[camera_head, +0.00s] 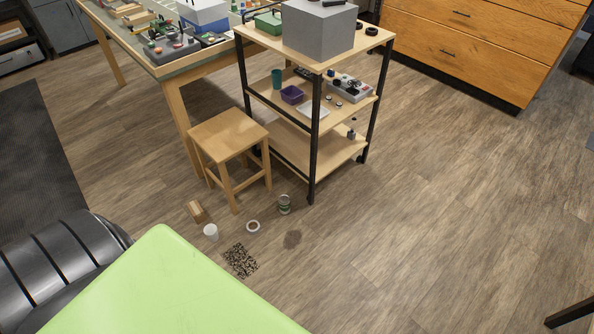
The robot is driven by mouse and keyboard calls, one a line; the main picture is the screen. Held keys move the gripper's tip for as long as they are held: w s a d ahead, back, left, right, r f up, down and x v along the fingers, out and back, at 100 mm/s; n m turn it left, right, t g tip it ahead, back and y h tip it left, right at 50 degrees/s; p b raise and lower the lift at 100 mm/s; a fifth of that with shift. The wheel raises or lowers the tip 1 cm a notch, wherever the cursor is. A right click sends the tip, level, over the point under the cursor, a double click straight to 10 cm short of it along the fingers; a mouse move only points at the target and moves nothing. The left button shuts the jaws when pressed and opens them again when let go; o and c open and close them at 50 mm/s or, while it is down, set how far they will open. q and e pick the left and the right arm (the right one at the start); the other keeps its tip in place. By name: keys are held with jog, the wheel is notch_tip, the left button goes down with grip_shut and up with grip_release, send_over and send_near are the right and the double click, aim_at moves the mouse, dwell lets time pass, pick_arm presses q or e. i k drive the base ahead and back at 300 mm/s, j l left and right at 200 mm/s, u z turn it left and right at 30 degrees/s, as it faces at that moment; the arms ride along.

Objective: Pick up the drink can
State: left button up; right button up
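A small can (284,204) stands upright on the wood floor, just in front of the shelf cart's near leg. It has a grey top and a green band low on its side. It looks like the drink can, but its label is too small to read. Neither of my grippers is in view, and nothing is seen touching the can.
A white cup (210,231), a ring-shaped roll (253,226), a small wooden block (195,211) and a black-patterned patch (241,260) are on the floor nearby. A wooden stool (228,140) and a shelf cart (313,130) stand behind. The floor on the right (430,230) is clear.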

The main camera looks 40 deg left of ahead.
aim_at(284, 200)
jog(key=i+u, duration=0.4)
jog(key=i+l+u, duration=0.2)
jog(key=u, duration=0.2)
jog(key=i+l+u, duration=0.25)
jog(key=u, duration=0.15)
jog(key=i+l+u, duration=0.4)
jog(key=k, duration=0.1)
